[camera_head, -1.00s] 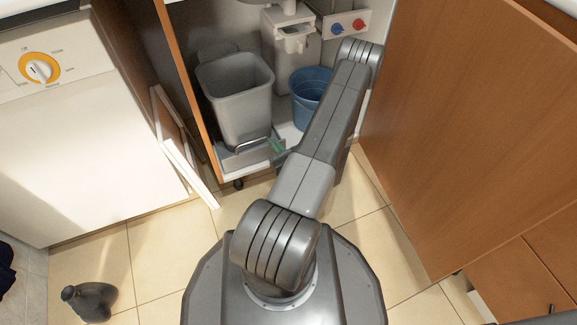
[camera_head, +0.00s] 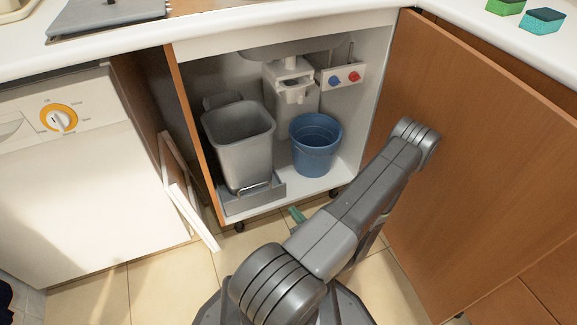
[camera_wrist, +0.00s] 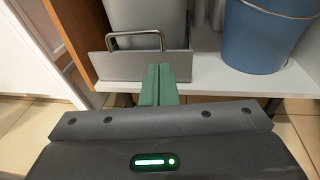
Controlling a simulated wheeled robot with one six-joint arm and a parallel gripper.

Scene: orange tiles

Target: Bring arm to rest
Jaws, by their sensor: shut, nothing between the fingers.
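My arm (camera_head: 345,215) reaches forward and folds at the elbow in front of the open cabinet under the sink. My gripper (camera_wrist: 159,72) shows in the wrist view as two green fingers, closed together and empty. In the head view only a bit of green gripper (camera_head: 297,215) shows beside my arm, just in front of the cabinet floor. The gripper points at the low grey holder with a metal handle (camera_wrist: 134,35). I see a gap of floor between it and the cabinet in the head view.
A grey bin (camera_head: 240,145) and a blue bucket (camera_head: 315,145) stand in the cabinet. The open wooden door (camera_head: 470,150) is close on the right of my arm. A white-edged panel (camera_head: 187,190) stands open at the left.

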